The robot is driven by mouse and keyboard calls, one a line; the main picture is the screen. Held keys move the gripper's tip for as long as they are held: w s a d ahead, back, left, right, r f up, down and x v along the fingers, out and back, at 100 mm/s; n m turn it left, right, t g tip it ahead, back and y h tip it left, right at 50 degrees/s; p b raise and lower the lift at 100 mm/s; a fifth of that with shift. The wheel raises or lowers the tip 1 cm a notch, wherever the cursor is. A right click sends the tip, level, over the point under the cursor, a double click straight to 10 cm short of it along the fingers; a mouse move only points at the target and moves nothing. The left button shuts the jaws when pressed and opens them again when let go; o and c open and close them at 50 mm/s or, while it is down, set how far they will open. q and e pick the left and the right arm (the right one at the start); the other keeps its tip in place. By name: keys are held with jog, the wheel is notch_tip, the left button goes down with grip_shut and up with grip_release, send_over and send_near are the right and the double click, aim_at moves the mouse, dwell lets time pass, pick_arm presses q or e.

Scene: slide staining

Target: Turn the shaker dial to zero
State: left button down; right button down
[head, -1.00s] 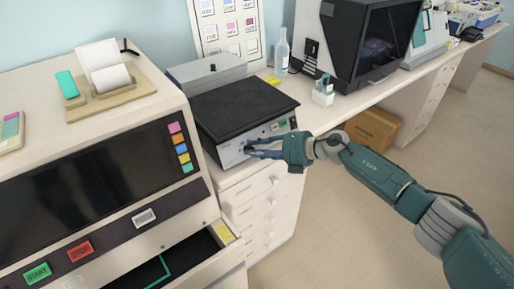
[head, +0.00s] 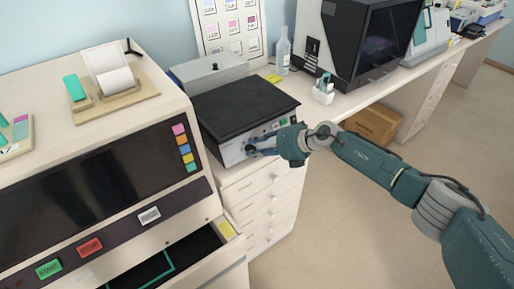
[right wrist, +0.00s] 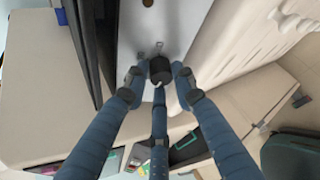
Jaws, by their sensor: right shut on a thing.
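The shaker (head: 244,104) has a flat black top and a pale front panel, and stands on the counter in the middle of the head view. Its dial (right wrist: 161,69) is a dark round knob on that panel, with a small white mark at its lower edge in the right wrist view. My right gripper (head: 252,150) is at the panel's left part, its blue fingers shut on the dial. In the right wrist view the fingertips (right wrist: 160,78) press around the knob. The dial's scale is not readable, and in the head view the fingers cover the dial. My left gripper is not in view.
A staining machine (head: 90,190) with a dark screen and an open drawer (head: 190,250) stands at the left. A grey box (head: 208,72) is behind the shaker. A bottle (head: 283,52) and a white holder (head: 323,92) stand to its right.

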jog(key=shift+s+f, duration=0.3)
jog(key=shift+f, duration=0.2)
jog(key=c, duration=1.5)
grip_release()
jog(key=shift+w+r, duration=0.1)
jog(key=shift+r, duration=0.05)
jog(key=shift+w+r, duration=0.1)
jog(key=v, duration=1.2)
jog(key=shift+a, duration=0.1)
